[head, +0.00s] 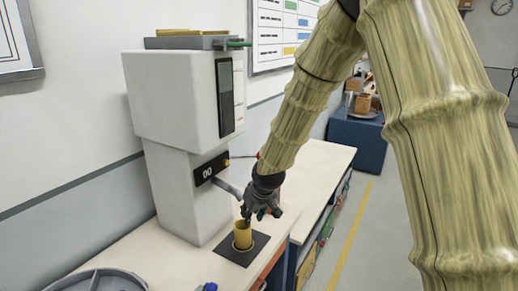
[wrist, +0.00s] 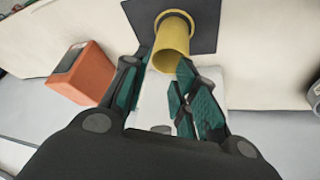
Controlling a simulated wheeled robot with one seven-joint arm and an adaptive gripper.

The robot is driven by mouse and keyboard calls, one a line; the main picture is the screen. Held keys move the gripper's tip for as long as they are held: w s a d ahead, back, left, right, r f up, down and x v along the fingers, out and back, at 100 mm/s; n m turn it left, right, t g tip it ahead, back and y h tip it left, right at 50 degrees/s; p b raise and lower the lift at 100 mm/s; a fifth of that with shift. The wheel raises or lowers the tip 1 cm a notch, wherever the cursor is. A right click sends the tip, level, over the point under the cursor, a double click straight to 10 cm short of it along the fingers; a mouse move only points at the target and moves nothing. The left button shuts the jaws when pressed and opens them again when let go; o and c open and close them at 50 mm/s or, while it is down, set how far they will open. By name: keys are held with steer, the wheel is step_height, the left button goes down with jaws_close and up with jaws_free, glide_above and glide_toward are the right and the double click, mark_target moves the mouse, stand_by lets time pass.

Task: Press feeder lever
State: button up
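The feeder (head: 180,105) is a tall pale-grey machine on the bench with a dark display reading "00". A thin dark lever with a red tip (head: 258,155) seems to stick out beside a yellow knob on its right side, partly behind my arm. A grey metal bar or chute (head: 228,188) slopes from the machine toward my gripper. A yellow cup (head: 242,236) stands upright on a black mat (head: 230,252). My gripper (head: 260,215) is just above the cup, below the red tip. In the wrist view its fingers (wrist: 165,68) are apart, with the cup (wrist: 172,45) just beyond the fingertips.
A round grey tray (head: 100,281) and a blue object (head: 208,287) lie at the bench's near edge. An orange box (wrist: 80,72) lies left in the wrist view. A blue cabinet (head: 356,142) stands behind. Open floor runs right of the bench.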

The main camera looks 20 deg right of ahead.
steer(key=w+d+t, duration=0.1)
steer(key=d+r+t+p, duration=0.1)
steer(key=d, duration=0.1)
steer(key=w+d+r, duration=0.1)
steer(key=d, duration=0.1)
steer(key=shift+w+d+t+y, duration=0.1)
steer(key=shift+w+t+y, duration=0.2)
steer(key=shift+t, duration=0.1)
jaws_close()
steer(key=w+d+r+n+t+y+p, duration=0.2)
steer(key=w+d+r+t+y, duration=0.15)
steer(key=d+r, duration=0.5)
steer(key=s+d+r+n+y+p, duration=0.1)
steer(key=s+r+y, duration=0.1)
steer(key=r, duration=0.4)
steer(key=s+d+r+n+t+y+p, duration=0.1)
steer(key=s+d+r+n+y, duration=0.1)
steer(key=r+y, duration=0.2)
steer(key=shift+r, duration=1.45)
steer(key=shift+d+t, duration=0.1)
steer(key=shift+t, duration=0.15)
